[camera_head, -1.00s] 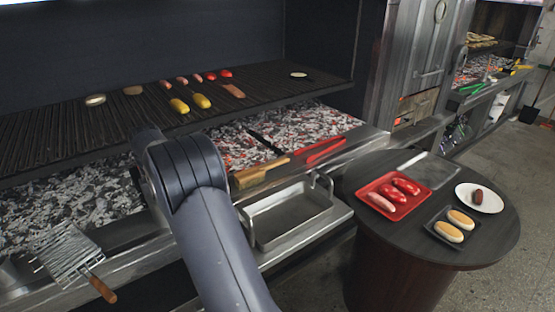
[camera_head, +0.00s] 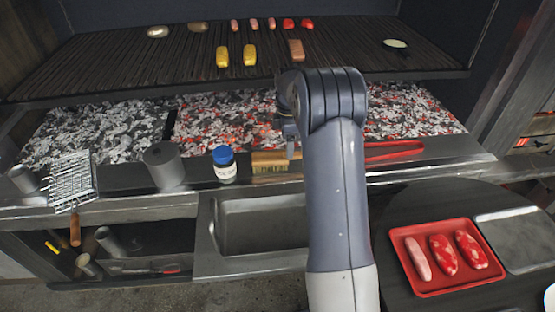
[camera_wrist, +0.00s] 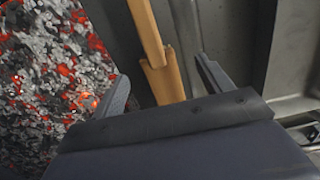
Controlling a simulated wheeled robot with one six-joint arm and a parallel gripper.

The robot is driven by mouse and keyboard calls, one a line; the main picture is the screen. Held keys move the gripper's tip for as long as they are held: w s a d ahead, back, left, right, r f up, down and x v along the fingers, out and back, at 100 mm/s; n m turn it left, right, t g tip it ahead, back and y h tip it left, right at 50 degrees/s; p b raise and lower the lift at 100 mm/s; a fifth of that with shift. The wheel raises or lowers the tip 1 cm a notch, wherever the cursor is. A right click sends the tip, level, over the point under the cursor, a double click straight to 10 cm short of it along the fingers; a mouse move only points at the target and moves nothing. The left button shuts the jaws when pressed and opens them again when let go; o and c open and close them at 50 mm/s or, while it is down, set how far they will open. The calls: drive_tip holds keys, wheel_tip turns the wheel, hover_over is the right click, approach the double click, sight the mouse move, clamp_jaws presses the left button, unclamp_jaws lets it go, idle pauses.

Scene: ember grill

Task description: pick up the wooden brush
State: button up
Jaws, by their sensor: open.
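The wooden brush (camera_head: 270,162) lies on the metal ledge at the grill's front, its pale bristles facing the front. Its right part is hidden behind my arm in the head view. My gripper (camera_head: 291,138) is just above the ledge at the brush's right side, partly hidden by my own wrist. In the wrist view, a wooden piece of the brush (camera_wrist: 163,82) runs between the two spread fingers of my gripper (camera_wrist: 166,84). The gripper is open; I cannot tell whether a finger touches the wood.
Red tongs (camera_head: 395,150) lie right of my arm on the ledge. A blue-capped jar (camera_head: 224,165) and a grey cylinder (camera_head: 164,166) stand left of the brush. Glowing coals (camera_head: 225,125) lie behind. A metal sink tray (camera_head: 260,225) sits in front.

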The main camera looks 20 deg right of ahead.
sight(278, 160)
drive_tip(key=shift+d+f, duration=0.1)
drive_tip(key=shift+f, duration=0.25)
drive_tip(key=shift+w+d+f+p, duration=0.1)
drive_tip(key=shift+f+p, duration=0.25)
drive_tip(key=shift+f, duration=1)
drive_tip(key=shift+w+d+f+p, duration=0.1)
drive_tip(key=shift+f+p, duration=0.25)
drive_tip(key=shift+f, duration=0.95)
drive_tip(key=shift+c, duration=0.5)
drive_tip(key=c, duration=1.1)
